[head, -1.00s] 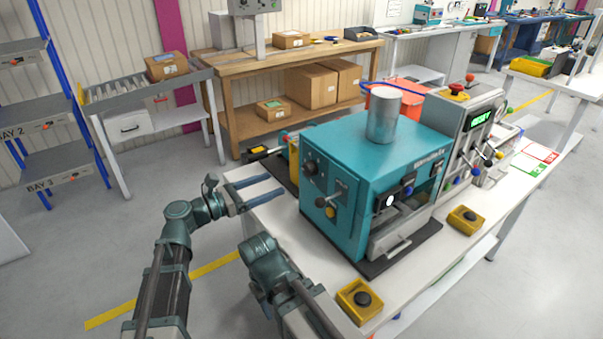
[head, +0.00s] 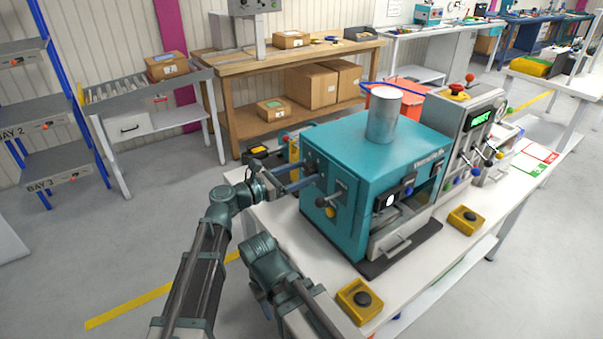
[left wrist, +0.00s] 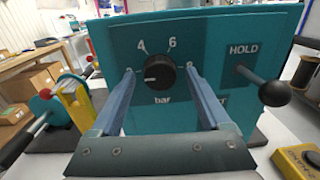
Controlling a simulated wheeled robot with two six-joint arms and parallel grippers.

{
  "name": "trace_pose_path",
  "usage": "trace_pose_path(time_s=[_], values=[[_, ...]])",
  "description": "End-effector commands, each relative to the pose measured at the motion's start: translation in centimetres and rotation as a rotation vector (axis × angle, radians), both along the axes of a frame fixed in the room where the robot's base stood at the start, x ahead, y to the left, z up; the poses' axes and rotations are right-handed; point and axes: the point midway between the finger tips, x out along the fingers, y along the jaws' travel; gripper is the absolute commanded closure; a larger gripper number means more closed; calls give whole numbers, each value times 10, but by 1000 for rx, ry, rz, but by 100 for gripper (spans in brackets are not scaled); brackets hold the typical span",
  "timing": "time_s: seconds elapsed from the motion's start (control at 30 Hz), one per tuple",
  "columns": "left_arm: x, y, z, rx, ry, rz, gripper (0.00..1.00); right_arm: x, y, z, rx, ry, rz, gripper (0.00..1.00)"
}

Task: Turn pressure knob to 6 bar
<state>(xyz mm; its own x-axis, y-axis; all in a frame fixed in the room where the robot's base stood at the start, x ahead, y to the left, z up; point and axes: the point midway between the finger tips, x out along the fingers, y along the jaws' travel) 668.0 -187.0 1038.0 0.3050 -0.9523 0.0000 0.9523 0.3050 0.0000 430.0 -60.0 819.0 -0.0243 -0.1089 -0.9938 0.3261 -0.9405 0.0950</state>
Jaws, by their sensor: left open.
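The pressure knob (left wrist: 160,72) is a round black dial on the teal side panel of the machine (head: 375,145), marked "bar", with a 4 at its upper left and a 6 at its upper right. Its white pointer line points left, below the 4. My left gripper (head: 308,174) is open, its two blue fingers reaching to the panel. In the left wrist view one finger stands on each side of the knob, with a small gap showing. In the head view the fingers partly hide the knob. My right arm shows, but not its gripper.
A lever with a black ball (left wrist: 274,93), labelled HOLD, sticks out right of the knob. A metal cylinder (head: 383,115) stands on the machine. Yellow button boxes (head: 360,299) sit on the white table (head: 290,240). A yellow part with a red-tipped handle stands left of the panel.

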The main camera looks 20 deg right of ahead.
Motion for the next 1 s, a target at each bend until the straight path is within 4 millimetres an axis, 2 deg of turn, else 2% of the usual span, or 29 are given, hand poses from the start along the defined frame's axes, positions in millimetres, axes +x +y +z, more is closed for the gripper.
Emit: trace_pose_path(time_s=[0.03,0.07,0.47,0.77,1.0], values=[[0,0,0,0,0,0,23,0,0,0,0,0,0,50],[0,0,0,0,0,0,29,0,0,0,0,0,0,50],[0,0,0,0,0,0,100,0,0,0,0,0,0,50],[0,1,0,13,-35,0,100,0,0,1,0,0,0,50],[0,1,1,63,-175,-1,100,0,0,2,0,0,0,50]])
